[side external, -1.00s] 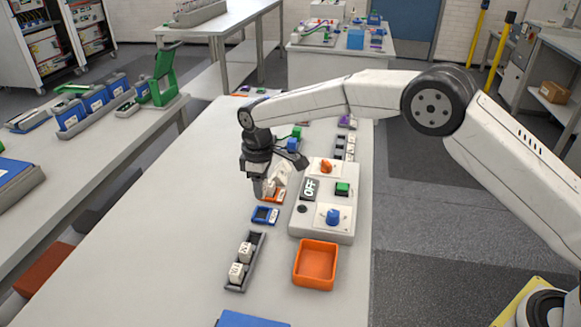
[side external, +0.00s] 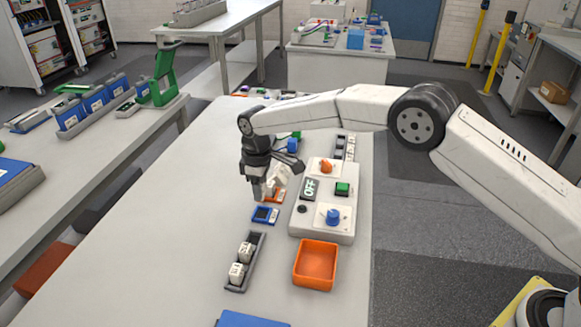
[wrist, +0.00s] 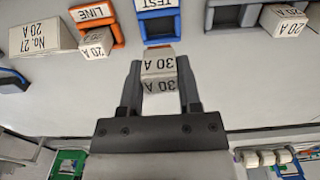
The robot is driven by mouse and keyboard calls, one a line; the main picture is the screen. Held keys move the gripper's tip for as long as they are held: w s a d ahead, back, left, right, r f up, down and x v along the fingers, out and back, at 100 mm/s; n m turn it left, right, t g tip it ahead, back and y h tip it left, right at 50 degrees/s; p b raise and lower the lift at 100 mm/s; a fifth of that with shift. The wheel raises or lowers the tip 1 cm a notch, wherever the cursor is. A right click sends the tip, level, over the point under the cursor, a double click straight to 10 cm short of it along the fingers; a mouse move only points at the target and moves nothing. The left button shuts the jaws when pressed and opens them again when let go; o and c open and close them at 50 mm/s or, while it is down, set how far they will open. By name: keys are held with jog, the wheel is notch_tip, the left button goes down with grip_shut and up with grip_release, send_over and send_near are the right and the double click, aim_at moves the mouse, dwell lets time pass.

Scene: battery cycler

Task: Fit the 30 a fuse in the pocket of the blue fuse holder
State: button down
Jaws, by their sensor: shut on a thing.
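My gripper (wrist: 160,75) is shut on a white 30 A fuse (wrist: 160,64), with "30 A" showing on two of its faces in the wrist view. The blue fuse holder (wrist: 156,12), labelled TEST, is just beyond the fuse in that view. The fuse looks close to the holder's edge, but I cannot tell the height gap. In the side view, the blue holder (side external: 265,215) lies flat on the table, in front of my gripper (side external: 259,195). The held fuse is mostly hidden by the fingers there.
An orange LINE holder (wrist: 98,12) with a 20 A fuse (wrist: 95,42) is beside the blue one. A grey rack (side external: 257,250) holds white fuses. A control box (side external: 310,225) and an orange bin (side external: 316,263) stand right. The table's left is clear.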

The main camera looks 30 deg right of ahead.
jog(key=shift+f, duration=2.65)
jog(key=shift+f, duration=0.25)
jog(key=shift+c, duration=1.1)
grip_release()
jog(key=shift+r, duration=3.9)
